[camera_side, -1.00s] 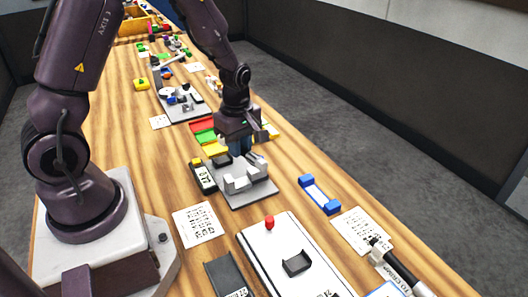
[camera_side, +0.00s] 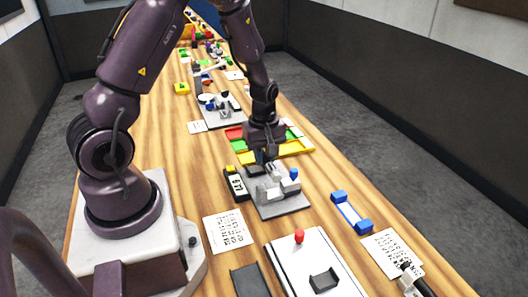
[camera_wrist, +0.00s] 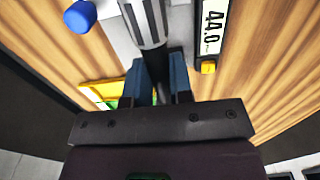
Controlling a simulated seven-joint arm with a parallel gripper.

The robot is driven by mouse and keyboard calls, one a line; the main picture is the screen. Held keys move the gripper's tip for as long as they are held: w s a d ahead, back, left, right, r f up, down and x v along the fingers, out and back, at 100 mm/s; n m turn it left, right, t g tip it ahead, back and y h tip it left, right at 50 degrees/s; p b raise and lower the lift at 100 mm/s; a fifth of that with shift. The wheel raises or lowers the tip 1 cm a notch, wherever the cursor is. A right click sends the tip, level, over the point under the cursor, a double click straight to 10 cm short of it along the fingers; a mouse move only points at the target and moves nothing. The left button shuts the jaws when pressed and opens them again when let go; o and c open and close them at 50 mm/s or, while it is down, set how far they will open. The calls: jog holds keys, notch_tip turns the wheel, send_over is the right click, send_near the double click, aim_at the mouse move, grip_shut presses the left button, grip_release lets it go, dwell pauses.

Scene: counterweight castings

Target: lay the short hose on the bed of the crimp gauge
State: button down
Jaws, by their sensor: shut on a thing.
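The crimp gauge is a grey plate (camera_side: 285,208) with pale grey blocks and a blue knob (camera_side: 294,173); the knob also shows in the wrist view (camera_wrist: 80,17). Its readout (camera_wrist: 212,28) reads 44.0 above a yellow button. My gripper (camera_side: 261,158) is low at the gauge's far edge. In the wrist view my gripper (camera_wrist: 157,82) has its blue fingers shut on the short hose (camera_wrist: 156,62), which is dark with a ribbed silver end (camera_wrist: 151,22). That end reaches forward over the gauge. I cannot tell whether it touches the bed.
A tray with red, green and yellow parts (camera_side: 280,150) lies just behind my gripper. A blue-ended holder (camera_side: 351,212) lies to the right. A white board with a red knob (camera_side: 299,236) and printed sheets (camera_side: 227,231) are nearer. Bare wood lies between them.

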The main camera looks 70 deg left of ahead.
jog(key=shift+f, duration=2.4)
jog(key=shift+f, duration=0.7)
jog(key=c, duration=0.9)
grip_release()
jog(key=shift+r, duration=3.5)
